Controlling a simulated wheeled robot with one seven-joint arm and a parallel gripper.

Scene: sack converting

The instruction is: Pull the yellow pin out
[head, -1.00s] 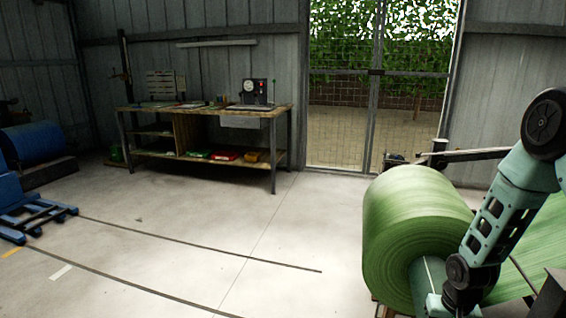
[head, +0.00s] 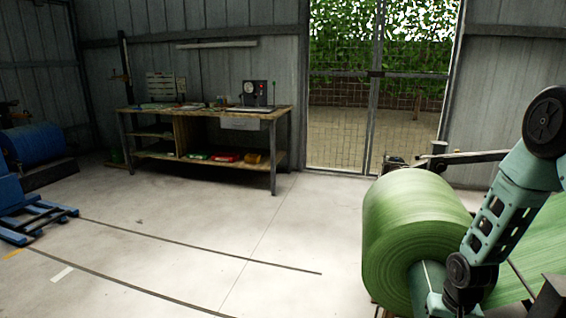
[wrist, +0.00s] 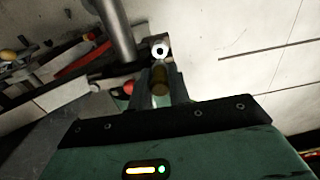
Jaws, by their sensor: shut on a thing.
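In the wrist view my gripper (wrist: 160,88) is shut on a small dull-yellow cylinder, the yellow pin (wrist: 159,77). The pin sits between the two dark fingers. Just beyond its end is a pale round end with a dark hole (wrist: 160,48). I cannot tell whether the pin is still partly inside it. In the head view my arm reaches down in front of the green roll at the right, and neither the gripper nor the pin can be made out there.
A large green roll (head: 411,240) stands at the right. In the wrist view a grey metal bar (wrist: 113,28) and a red knob (wrist: 129,87) are close to the fingers. A workbench (head: 205,112) is at the back. The floor at centre is clear.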

